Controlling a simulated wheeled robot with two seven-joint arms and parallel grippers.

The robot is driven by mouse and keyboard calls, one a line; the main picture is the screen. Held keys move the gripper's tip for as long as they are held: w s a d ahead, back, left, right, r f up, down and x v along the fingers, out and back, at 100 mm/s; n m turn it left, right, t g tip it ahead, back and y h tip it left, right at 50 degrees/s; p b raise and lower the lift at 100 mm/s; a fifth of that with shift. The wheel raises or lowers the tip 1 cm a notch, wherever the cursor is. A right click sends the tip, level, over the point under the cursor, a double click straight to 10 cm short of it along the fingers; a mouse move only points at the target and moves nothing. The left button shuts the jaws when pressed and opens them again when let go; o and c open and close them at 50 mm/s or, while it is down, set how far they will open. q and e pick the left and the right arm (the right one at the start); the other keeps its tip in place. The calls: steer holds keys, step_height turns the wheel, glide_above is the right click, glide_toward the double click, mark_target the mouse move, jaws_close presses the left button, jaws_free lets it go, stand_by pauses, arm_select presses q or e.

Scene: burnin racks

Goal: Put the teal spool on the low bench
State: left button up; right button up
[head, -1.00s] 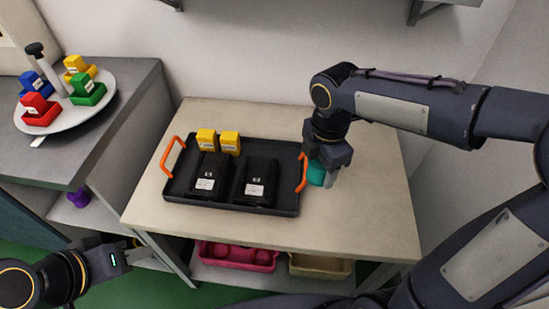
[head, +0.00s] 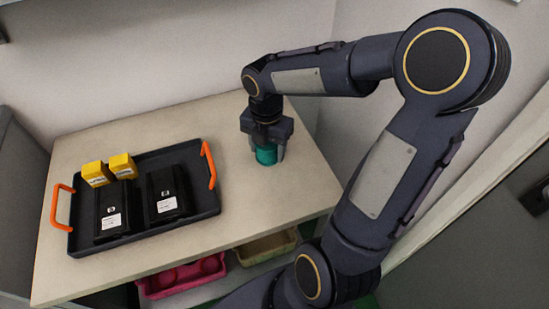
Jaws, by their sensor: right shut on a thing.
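The teal spool (head: 266,155) is between the fingers of my right gripper (head: 267,150), which is shut on it. The gripper points down over the right part of the bench top (head: 240,215), to the right of the tray. The spool's lower part shows below the fingers, at or just above the surface; I cannot tell whether it touches. The gripper body hides the spool's top. My left gripper is out of view.
A dark tray (head: 207,214) with orange handles stands on the left of the bench top, holding two black blocks and two yellow blocks. A pink bin (head: 180,279) and a beige bin (head: 268,247) are underneath. The bench's right front is clear.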

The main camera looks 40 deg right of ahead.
mark_target(275, 166)
steer(key=d+f, duration=0.2)
steer(key=shift+s+f, duration=0.1)
steer(key=shift+f, duration=0.25)
steer(key=shift+d+f+b, duration=0.15)
steer(key=shift+f+b, duration=0.4)
steer(key=shift+f, duration=1.05)
steer(key=shift+f, duration=0.15)
steer(key=o, duration=1.1)
steer(key=shift+c, duration=0.2)
